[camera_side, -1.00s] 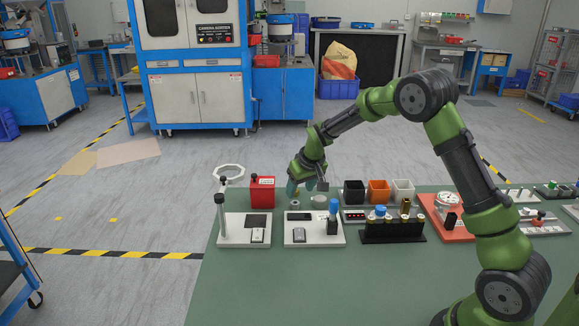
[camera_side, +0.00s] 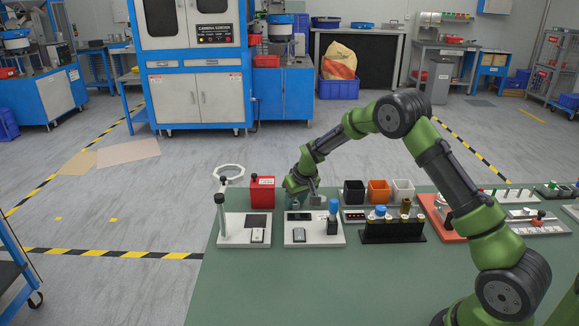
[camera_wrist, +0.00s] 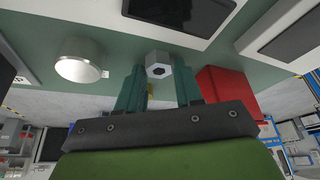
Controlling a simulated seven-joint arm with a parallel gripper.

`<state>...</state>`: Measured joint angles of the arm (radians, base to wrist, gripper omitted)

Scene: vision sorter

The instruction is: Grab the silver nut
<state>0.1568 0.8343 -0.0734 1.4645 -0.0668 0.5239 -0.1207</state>
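The silver nut (camera_wrist: 158,62) is a small hexagonal piece with a dark hole, standing on the green table between my fingertips in the wrist view. My gripper (camera_wrist: 159,76) is open, with one teal finger on each side of the nut and visible gaps. In the side view my gripper (camera_side: 303,194) is low over the table behind the white fixture plates, and it largely hides the nut there.
A wider silver cylinder (camera_wrist: 80,62) stands left of the fingers in the wrist view. A red box (camera_side: 262,190) stands close on the other side. White fixture plates (camera_side: 299,236) lie in front. Black, orange and white bins (camera_side: 378,191) stand to the right.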

